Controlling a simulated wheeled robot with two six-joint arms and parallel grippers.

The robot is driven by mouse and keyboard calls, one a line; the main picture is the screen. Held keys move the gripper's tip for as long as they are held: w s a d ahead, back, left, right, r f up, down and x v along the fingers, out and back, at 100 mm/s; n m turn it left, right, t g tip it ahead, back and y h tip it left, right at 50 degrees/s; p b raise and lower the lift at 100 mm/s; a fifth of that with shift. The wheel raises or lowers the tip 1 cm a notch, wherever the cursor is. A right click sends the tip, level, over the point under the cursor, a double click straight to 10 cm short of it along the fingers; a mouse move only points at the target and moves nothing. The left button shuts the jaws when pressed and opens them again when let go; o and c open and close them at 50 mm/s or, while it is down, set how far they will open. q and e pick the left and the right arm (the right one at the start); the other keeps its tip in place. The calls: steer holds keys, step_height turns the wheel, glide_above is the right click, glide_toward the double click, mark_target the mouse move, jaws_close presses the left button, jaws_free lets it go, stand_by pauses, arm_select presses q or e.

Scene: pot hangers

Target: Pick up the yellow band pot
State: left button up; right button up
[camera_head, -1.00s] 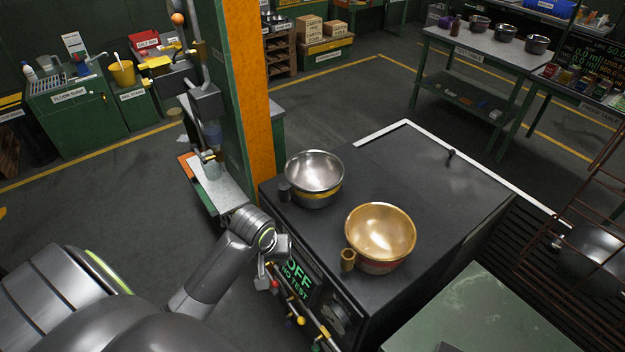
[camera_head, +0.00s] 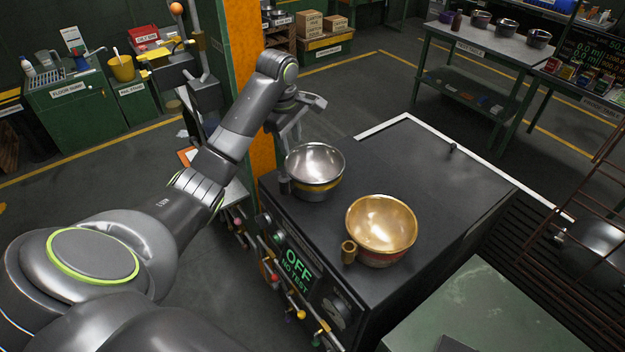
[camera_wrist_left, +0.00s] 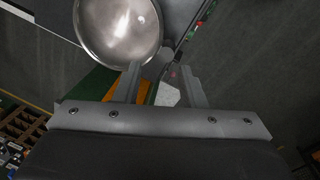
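The yellow band pot (camera_head: 316,172) is a silver bowl-shaped pot with a yellow band and a small handle on its left side. It stands upright on the left part of the black stove top. My left gripper (camera_head: 294,132) is above and just behind-left of its rim, apart from it as far as I can see. In the left wrist view the pot (camera_wrist_left: 118,30) is at the top, beyond the left finger. The gripper's two fingers (camera_wrist_left: 160,84) are spread with nothing held between them. My right gripper is in neither view.
A gold pot (camera_head: 381,228) with a red band stands to the right on the same stove top (camera_head: 440,185). An orange and green post (camera_head: 250,90) rises close behind my left forearm. Valves and knobs line the stove's front.

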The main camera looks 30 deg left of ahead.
arm_select(q)
steer(key=b, duration=0.8)
glide_above(298, 178)
steer(key=s, duration=0.1)
step_height(298, 178, down, 9)
steer(key=f+p, duration=0.1)
steer(key=f, duration=0.1)
steer(key=f+p, duration=0.1)
steer(key=f, duration=0.1)
steer(key=w+f+p, duration=0.1)
steer(key=f, duration=0.1)
steer(key=shift+a+f, duration=0.1)
steer(key=shift+f, duration=0.1)
steer(key=shift+w+f, duration=0.1)
steer(key=shift+f, duration=0.15)
jaws_close()
steer(key=shift+r, duration=0.15)
